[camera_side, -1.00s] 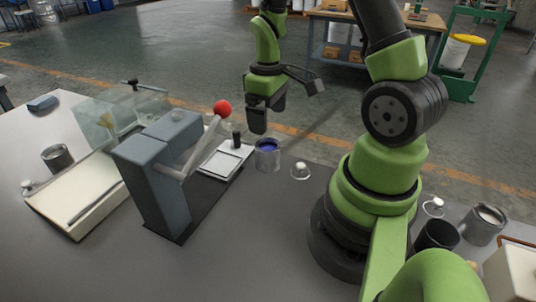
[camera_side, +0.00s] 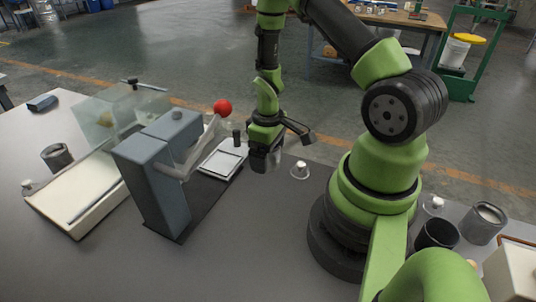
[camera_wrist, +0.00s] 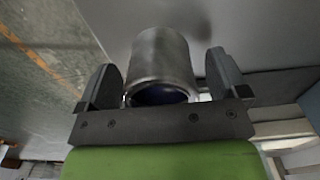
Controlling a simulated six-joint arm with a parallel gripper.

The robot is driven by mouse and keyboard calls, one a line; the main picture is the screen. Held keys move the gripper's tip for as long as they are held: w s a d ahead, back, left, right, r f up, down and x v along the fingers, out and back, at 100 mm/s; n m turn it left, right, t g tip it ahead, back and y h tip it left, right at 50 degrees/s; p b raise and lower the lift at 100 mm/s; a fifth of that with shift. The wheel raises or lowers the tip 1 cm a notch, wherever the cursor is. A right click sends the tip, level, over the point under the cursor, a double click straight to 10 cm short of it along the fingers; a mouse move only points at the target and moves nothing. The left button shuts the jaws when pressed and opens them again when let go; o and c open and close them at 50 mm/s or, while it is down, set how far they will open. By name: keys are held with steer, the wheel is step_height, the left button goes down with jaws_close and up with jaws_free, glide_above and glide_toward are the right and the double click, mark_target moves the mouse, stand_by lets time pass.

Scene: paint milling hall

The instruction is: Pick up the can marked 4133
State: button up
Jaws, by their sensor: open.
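A grey metal can with blue inside (camera_wrist: 162,62) stands between the two fingers of my gripper (camera_wrist: 163,76) in the wrist view. The fingers are open, with a gap on each side of the can. In the side view my gripper (camera_side: 265,154) is lowered around this can, which it largely hides. No number can be read on any can, so I cannot tell which is 4133. Other cans in the side view are a grey one (camera_side: 57,156) at the left, a dark one (camera_side: 437,234) and a light-filled one (camera_side: 483,224) at the right.
A grey press-like device (camera_side: 158,180) with a red-knobbed lever (camera_side: 222,107) stands left of my gripper. Behind it is a white-topped scale (camera_side: 222,162). A small white-topped jar (camera_side: 300,170) stands close at the right. A cream tray (camera_side: 75,198) lies farther left. The front table is clear.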

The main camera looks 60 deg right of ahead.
steer(key=shift+f, duration=0.1)
steer(key=c, duration=1.1)
